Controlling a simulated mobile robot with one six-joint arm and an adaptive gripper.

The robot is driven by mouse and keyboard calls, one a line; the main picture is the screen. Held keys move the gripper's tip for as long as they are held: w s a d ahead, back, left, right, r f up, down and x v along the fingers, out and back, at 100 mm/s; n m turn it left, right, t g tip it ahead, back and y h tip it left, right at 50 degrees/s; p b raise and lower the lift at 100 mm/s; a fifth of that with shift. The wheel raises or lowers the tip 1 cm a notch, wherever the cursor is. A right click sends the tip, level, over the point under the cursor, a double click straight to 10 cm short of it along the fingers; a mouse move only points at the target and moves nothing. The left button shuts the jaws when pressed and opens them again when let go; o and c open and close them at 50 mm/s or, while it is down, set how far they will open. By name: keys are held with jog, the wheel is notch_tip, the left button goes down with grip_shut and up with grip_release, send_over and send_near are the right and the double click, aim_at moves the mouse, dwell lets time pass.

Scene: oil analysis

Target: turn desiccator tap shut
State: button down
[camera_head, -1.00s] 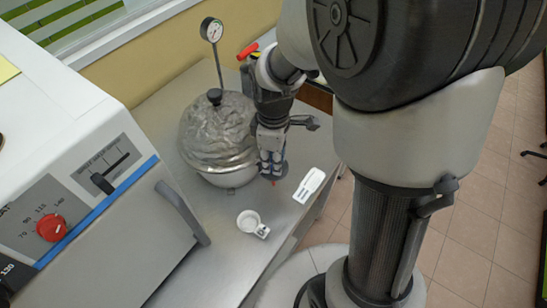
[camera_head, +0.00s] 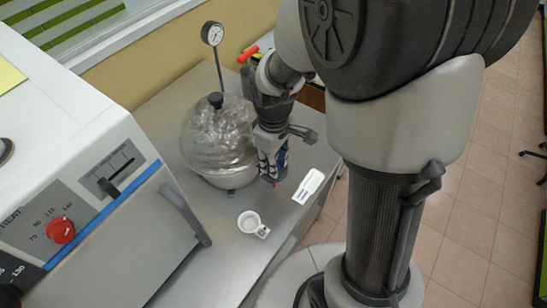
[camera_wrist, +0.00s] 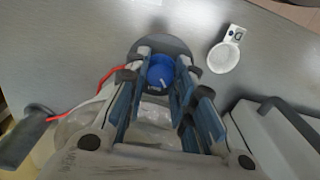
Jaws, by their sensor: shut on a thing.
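The desiccator (camera_head: 212,140) is a clear glass vessel with a black top knob, standing on the metal bench in the head view. In the wrist view, its round blue tap (camera_wrist: 160,72) with a pale line on it sits between my fingertips. My gripper (camera_head: 272,170) points down at the desiccator's right side and is shut on the tap. In the head view the tap is mostly hidden by my fingers. A small red tip shows below them. I cannot tell how far the tap is turned.
A pressure gauge (camera_head: 212,33) stands on a thin stem behind the desiccator. A small white cup (camera_head: 249,221) and a flat white labelled piece (camera_head: 308,186) lie in front. A white oven (camera_head: 120,200) with a protruding handle stands at left. Bench between is clear.

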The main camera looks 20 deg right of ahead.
jog(key=m+p, duration=0.1)
jog(key=m, duration=0.3)
jog(key=shift+r, duration=0.1)
jog(key=shift+m+p, duration=0.6)
jog(key=shift+m, duration=1.2)
jog(key=c, duration=1.3)
grip_release()
